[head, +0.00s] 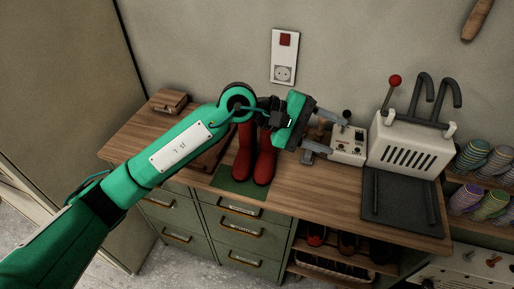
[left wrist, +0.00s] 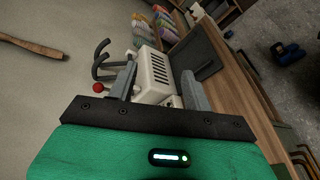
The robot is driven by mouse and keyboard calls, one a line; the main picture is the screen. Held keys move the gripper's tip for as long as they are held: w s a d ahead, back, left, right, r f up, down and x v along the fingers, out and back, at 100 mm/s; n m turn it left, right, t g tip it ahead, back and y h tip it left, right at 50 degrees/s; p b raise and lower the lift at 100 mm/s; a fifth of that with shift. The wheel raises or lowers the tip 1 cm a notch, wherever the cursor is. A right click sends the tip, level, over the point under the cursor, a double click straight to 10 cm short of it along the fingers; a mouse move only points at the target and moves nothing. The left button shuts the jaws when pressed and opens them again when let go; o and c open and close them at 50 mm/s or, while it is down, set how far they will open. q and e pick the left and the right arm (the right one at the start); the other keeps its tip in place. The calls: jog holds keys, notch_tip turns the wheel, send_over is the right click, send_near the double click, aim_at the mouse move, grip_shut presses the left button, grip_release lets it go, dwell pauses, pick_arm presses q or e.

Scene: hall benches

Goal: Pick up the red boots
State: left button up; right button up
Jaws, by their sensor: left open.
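The red boots (head: 255,158) stand upright on a green mat (head: 238,188) on the wooden bench in the head view. My left arm passes in front of them and hides their upper part. My left gripper (head: 328,138) is open and empty, to the right of the boots and above the bench, with its fingers pointing right. In the left wrist view the open fingers of this gripper (left wrist: 160,85) face the white machine, and the boots do not show. My right gripper is not in view.
A white slotted machine (head: 405,148) with dark hooks stands on the bench at right, beside a small control box (head: 348,145) and a dark tray (head: 402,205). A wooden block (head: 168,101) lies at the left end. Thread cones (head: 473,155) fill a shelf at far right.

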pick_arm(q)
jog(key=w+a+f+m+t+y, duration=0.2)
jog(key=w+a+f+m+y, duration=0.15)
jog(key=w+y, duration=0.2)
jog(key=m+t+y+p, duration=0.35)
jog(key=y+p, duration=0.25)
jog(key=y, duration=0.2)
send_over(255, 140)
jog(key=shift+n+h, duration=0.25)
jog(key=shift+n, duration=0.15)
jog(key=f, duration=0.9)
jog(key=shift+w+d, duration=0.25)
jog(key=shift+w, duration=0.05)
jog(key=shift+w+f, duration=0.15)
jog(key=shift+f, duration=0.2)
grip_shut()
